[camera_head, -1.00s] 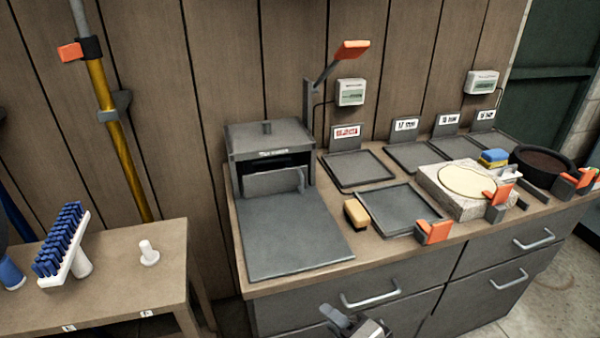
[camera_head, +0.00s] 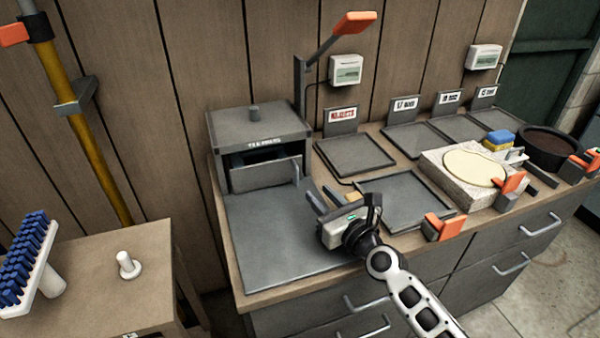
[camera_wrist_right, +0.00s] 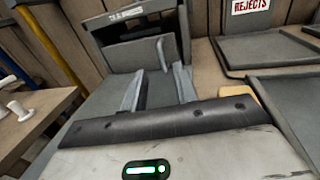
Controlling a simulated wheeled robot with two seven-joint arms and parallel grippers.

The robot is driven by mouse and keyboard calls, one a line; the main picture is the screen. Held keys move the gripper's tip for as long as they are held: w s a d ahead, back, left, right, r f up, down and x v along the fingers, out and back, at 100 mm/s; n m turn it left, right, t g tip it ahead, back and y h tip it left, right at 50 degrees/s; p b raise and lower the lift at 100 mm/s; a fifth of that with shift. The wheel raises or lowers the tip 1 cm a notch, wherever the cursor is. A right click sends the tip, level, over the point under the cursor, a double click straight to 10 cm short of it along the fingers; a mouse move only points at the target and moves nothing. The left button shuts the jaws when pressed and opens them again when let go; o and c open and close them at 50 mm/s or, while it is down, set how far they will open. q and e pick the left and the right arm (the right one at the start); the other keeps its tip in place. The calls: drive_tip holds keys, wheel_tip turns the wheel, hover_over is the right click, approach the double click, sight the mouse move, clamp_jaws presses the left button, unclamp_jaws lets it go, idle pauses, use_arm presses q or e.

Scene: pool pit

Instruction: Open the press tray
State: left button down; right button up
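The press (camera_head: 258,127) is a dark grey box at the back left of the counter, with a lever with an orange grip beside it. Its tray front (camera_head: 262,173) is a grey panel below a dark slot, and a thin upright handle (camera_head: 297,169) stands at its right end. The handle also shows in the wrist view (camera_wrist_right: 162,53), ahead of the fingers. My right gripper (camera_head: 321,198) is open and empty above the grey plate, in front of the handle and apart from it. Its two fingers (camera_wrist_right: 158,85) point toward the press. My left gripper is out of view.
A flat grey plate (camera_head: 275,240) lies before the press. Right of it are shallow trays (camera_head: 355,155), a stone slab with a pale disc (camera_head: 470,167) and an orange-topped clamp (camera_head: 445,227). A side table (camera_head: 85,290) holds a blue brush (camera_head: 28,262) and a white peg (camera_head: 128,266).

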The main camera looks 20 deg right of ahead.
drive_tip(key=b+x, duration=0.1)
drive_tip(key=x, duration=0.8)
drive_tip(key=shift+w+a, duration=0.1)
drive_tip(key=shift+w, duration=0.05)
clamp_jaws()
